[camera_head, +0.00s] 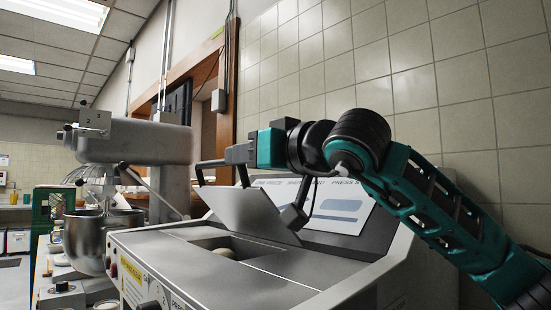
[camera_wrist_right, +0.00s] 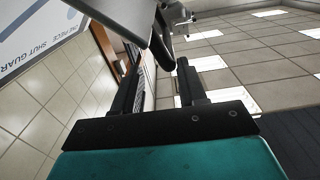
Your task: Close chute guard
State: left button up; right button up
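The chute guard (camera_head: 252,214) is a flat grey flap on top of the steel machine. It stands tilted up behind the dark chute opening (camera_head: 232,245), in which a pale round piece shows. I cannot tell whether a finger touches the flap. In the right wrist view the gripper (camera_wrist_right: 160,66) is open, with a grey panel edge (camera_wrist_right: 117,14) just beyond the fingers. My left gripper is not in view.
A sign panel (camera_head: 340,207) slopes at the machine's back, below my right arm. A mixer (camera_head: 140,142) with a steel bowl (camera_head: 88,240) stands at the left. The tiled wall (camera_head: 330,60) is close behind. The machine's flat top (camera_head: 165,250) left of the opening is clear.

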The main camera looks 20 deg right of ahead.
jog(key=v, duration=0.7)
jog(key=shift+s+d+b, duration=0.15)
jog(key=shift+s+b, duration=0.15)
jog(key=shift+s, duration=0.05)
